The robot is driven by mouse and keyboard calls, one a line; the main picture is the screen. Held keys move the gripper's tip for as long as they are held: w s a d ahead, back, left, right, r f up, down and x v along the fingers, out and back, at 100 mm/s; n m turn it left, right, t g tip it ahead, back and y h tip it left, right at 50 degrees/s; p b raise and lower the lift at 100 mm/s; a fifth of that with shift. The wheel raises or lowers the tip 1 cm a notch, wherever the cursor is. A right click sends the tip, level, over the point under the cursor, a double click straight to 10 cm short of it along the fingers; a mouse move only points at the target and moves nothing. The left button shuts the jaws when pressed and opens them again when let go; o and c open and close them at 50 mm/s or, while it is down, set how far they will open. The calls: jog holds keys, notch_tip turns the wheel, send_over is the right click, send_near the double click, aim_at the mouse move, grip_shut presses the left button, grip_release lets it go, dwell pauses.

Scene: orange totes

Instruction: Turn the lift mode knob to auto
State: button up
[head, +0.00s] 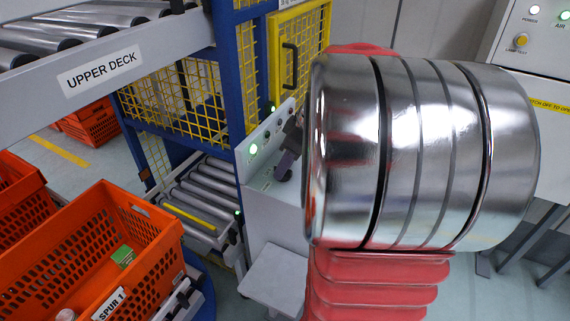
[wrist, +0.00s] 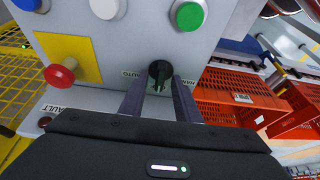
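The black lift mode knob (wrist: 160,70) is on the grey control panel (wrist: 140,48) in the wrist view, with a label reading AUTO to its left and a partly readable MANU label to its lower right. My gripper (wrist: 160,84) is in front of the panel, one dark finger on each side of the knob. The fingers stand apart with a gap around the knob; I cannot tell if either touches it. The knob's exact pointing direction is hard to read. In the head view my gripper (head: 285,165) is at the panel (head: 262,150), and my arm hides much of it.
The panel also bears a red mushroom button (wrist: 60,74) on a yellow plate, a green button (wrist: 189,15), a white one (wrist: 107,7) and a blue one (wrist: 27,3). Orange totes (head: 125,250) stand at the left, near a roller conveyor (head: 200,195) and yellow mesh guarding (head: 180,105).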

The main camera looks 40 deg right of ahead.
grip_shut()
dwell(0.3)
jog(key=shift+m, duration=0.3)
jog(key=m+h, duration=0.1)
jog(key=m, duration=0.3)
jog(key=shift+a+h, duration=0.2)
jog(key=shift+h, duration=0.2)
jog(key=shift+a+m+h, duration=0.1)
jog(key=shift+m+h, duration=0.6)
jog(key=shift+m, duration=1.4)
grip_release()
jog(key=shift+r, duration=0.1)
